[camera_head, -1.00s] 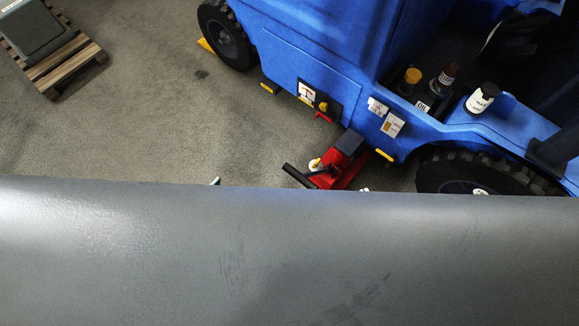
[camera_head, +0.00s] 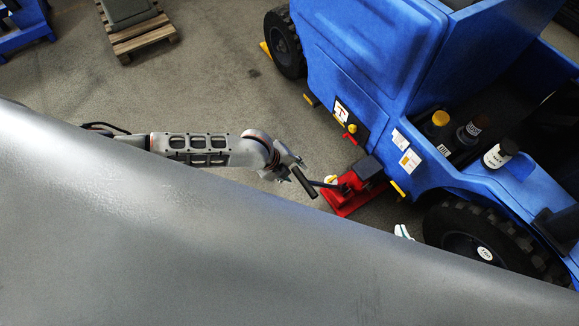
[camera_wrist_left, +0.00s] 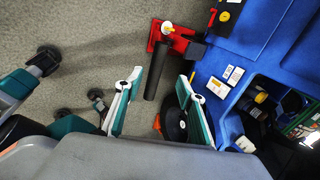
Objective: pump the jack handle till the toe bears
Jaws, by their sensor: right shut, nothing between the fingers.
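A red jack (camera_head: 342,203) stands on the floor beside the blue vehicle (camera_head: 350,65). It also shows in the left wrist view (camera_wrist_left: 180,40). Its black-gripped handle (camera_head: 305,184) slants up and left; in the wrist view the handle (camera_wrist_left: 156,72) points between my fingers. A dark grey block (camera_head: 367,167) at the jack's far end is close to the vehicle's underside; I cannot tell if they touch. My left gripper (camera_head: 291,171) is open at the handle's free end, fingers (camera_wrist_left: 155,106) spread on either side. My right gripper (camera_head: 403,232) shows only its shut tips, right of the jack; the rest is hidden.
The vehicle's big black tyre (camera_head: 470,240) stands right of the jack. Bottles (camera_head: 500,153) stand in its open side. A wooden pallet (camera_head: 145,38) with a grey load lies at the back. Floor (camera_head: 220,95) left of the vehicle is clear.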

